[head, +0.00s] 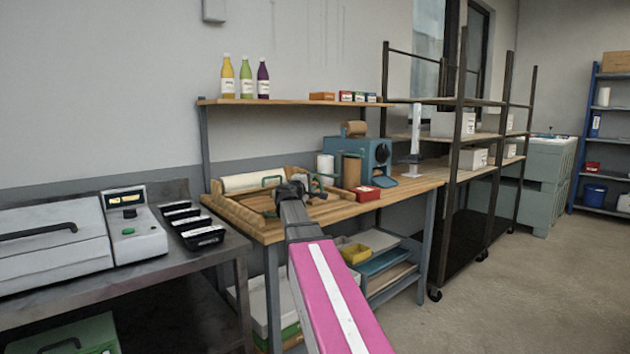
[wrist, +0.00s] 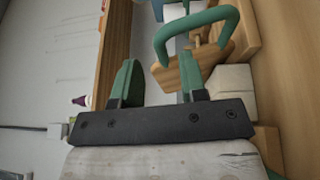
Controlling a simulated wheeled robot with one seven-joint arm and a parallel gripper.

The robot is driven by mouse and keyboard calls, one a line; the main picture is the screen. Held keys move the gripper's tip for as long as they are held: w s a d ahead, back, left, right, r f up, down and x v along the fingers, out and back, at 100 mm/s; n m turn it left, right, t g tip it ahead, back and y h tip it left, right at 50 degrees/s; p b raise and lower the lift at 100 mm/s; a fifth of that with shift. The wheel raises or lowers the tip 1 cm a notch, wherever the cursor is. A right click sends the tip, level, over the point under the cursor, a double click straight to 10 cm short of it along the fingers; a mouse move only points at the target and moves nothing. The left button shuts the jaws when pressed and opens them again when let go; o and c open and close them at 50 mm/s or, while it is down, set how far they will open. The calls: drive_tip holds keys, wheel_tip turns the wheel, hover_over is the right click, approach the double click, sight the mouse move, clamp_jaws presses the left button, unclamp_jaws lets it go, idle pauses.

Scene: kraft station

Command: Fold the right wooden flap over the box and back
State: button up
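My gripper (wrist: 158,72) shows two green fingers spread apart, with nothing between them. A green arched handle (wrist: 197,32) on a wooden piece (wrist: 190,68) is just beyond the fingers, towards the right one, which overlaps the wood in the picture. I cannot tell whether they touch. In the head view my gripper (head: 300,184) is over the wooden box (head: 233,208) on the bench, partly hidden by my arm. One green handle (head: 271,180) shows left of the gripper. Which is the right flap is unclear.
A paper roll (head: 252,181) lies behind the box. A red box (head: 367,193) and a blue machine (head: 374,154) stand to the right on the workbench (head: 400,187). A shelf with bottles (head: 245,78) hangs above. A metal table (head: 195,260) stands at left.

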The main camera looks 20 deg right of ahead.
sight(315, 179)
drive_tip(key=x, duration=0.5)
clamp_jaws()
drive_tip(key=shift+d, duration=0.1)
